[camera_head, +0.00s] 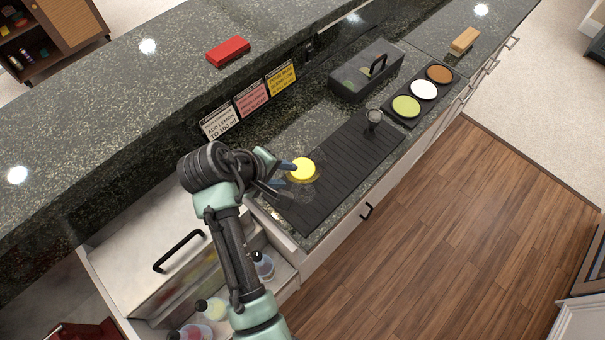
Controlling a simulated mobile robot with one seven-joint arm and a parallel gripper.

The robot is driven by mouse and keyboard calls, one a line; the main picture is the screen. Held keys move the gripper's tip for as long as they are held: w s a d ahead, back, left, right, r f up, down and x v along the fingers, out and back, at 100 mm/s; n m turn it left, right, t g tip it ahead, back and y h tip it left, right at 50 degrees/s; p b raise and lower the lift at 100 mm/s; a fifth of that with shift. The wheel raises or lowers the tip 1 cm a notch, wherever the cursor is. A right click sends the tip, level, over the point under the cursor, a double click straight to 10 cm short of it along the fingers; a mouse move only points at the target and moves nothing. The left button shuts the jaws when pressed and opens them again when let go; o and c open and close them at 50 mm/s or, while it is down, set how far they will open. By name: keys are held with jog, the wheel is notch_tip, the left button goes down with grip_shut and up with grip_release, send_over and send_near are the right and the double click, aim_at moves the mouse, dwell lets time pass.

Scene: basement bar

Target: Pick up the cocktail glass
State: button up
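A round yellow top (302,170) shows at the left end of the black ribbed mat (334,176). Faint clear outlines just below it look like the cocktail glass (299,192), with the yellow as its contents; the clear parts are hard to make out. My gripper (279,178) is at the left side of the glass, its fingers pointing right towards it. One bluish finger reaches the edge of the yellow top. The other finger is dark and lower, partly lost against the mat. Whether they touch the glass is unclear.
A small grey cup (374,118) stands farther along the mat. Behind it are a dark lidded box (365,74) and a tray with three round dishes (391,113). Signs (250,98) line the raised counter wall. Bottles (264,265) and a handled metal lid (152,245) lie near my arm.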

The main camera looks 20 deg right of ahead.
aim_at(300, 178)
jog(key=shift+p+x, duration=0.7)
jog(key=shift+x, duration=1.9)
jog(key=shift+a+f, duration=0.1)
grip_shut()
